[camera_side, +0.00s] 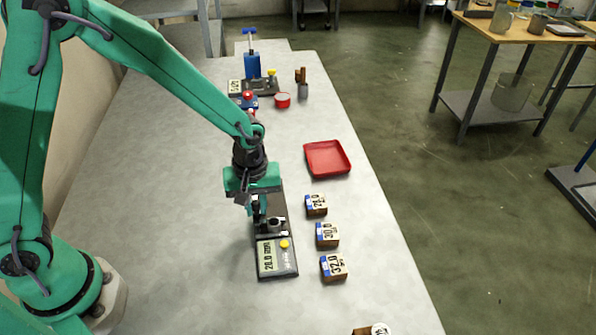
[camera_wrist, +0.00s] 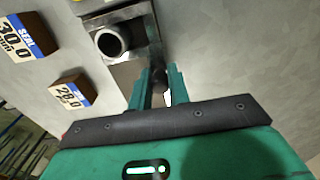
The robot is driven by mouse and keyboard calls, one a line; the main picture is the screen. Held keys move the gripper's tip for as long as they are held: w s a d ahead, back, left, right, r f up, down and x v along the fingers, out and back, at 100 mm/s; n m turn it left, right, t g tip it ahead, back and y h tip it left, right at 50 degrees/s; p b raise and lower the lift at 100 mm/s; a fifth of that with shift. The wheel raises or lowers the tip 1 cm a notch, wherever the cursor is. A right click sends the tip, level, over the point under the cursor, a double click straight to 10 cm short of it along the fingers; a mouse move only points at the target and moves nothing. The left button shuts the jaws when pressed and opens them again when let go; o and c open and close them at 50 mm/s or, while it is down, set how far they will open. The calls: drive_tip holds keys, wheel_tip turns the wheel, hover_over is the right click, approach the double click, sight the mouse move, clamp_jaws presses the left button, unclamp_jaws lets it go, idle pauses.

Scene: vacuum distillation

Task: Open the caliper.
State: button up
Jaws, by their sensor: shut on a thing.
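The caliper (camera_side: 277,258) is a dark, flat device with a pale number display and a yellow button, lying on the grey bench. A metal ring-shaped part (camera_wrist: 112,40) sits on its plate in the wrist view. My gripper (camera_side: 262,218) reaches down over the caliper's far part, just left of the ring. In the wrist view my gripper (camera_wrist: 158,82) has its two green fingers close together, shut on a small dark knob (camera_wrist: 158,76) of the caliper. My fingers hide part of the knob, and the gap between the jaws is hard to make out.
Wooden blocks with number labels (camera_side: 327,234) stand in a row right of the caliper. A red tray (camera_side: 327,158) lies farther back. A blue press-like device (camera_side: 252,66) and a red round item (camera_side: 282,100) are at the far end. The bench left of the caliper is clear.

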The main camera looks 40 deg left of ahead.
idle(0.4)
drive_tip(key=shift+w+a, duration=0.95)
drive_tip(key=shift+w, duration=0.05)
idle(0.8)
drive_tip(key=o, duration=0.8)
drive_tip(key=shift+o, duration=0.2)
drive_tip(key=shift+r, duration=3.5)
